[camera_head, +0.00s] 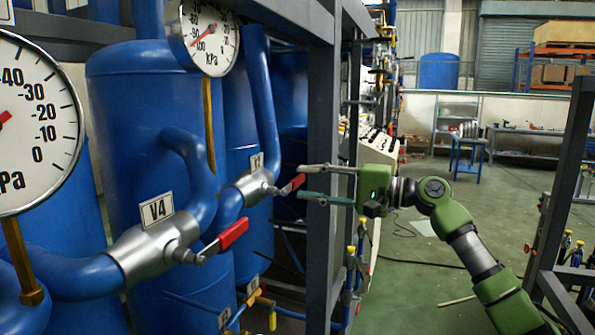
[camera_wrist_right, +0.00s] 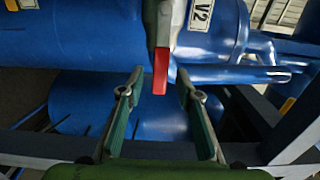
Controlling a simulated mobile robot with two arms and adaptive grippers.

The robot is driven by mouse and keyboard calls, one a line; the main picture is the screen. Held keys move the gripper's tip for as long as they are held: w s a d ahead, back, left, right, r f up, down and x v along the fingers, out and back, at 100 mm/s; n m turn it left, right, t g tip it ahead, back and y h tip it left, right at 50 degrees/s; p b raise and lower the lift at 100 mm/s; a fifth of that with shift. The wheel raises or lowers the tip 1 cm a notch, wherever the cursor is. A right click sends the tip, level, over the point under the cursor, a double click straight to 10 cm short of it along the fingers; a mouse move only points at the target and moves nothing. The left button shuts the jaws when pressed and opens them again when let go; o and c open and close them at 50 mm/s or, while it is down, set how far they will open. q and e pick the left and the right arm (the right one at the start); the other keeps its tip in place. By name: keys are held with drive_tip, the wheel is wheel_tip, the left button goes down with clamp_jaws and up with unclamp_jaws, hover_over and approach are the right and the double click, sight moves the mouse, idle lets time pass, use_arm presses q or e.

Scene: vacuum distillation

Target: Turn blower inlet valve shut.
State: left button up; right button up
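The valve labelled V2 (camera_wrist_right: 201,14) has a red lever handle (camera_wrist_right: 160,72) that points down in the right wrist view. In the head view this red handle (camera_head: 292,185) sticks out from a grey valve body (camera_head: 254,187) on a blue pipe. My right gripper (camera_head: 308,182) is open, its two green-padded fingers pointing at the handle. In the right wrist view the handle's end lies between the fingertips (camera_wrist_right: 158,88), with a gap on each side. I cannot tell which valve is the blower inlet. My left gripper is not in view.
A nearer valve labelled V4 (camera_head: 156,209) has its own red handle (camera_head: 233,233). A dark frame post (camera_head: 320,110) stands close to my right gripper. Pressure gauges (camera_head: 209,38) and blue tanks (camera_head: 135,100) fill the left. Open green floor (camera_head: 415,275) lies at right.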

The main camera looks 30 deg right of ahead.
sight(300, 182)
drive_tip(key=shift+p+x, duration=0.35)
drive_tip(key=shift+x, duration=0.75)
drive_tip(key=shift+w+a, duration=0.3)
drive_tip(key=shift+w, duration=0.05)
clamp_jaws()
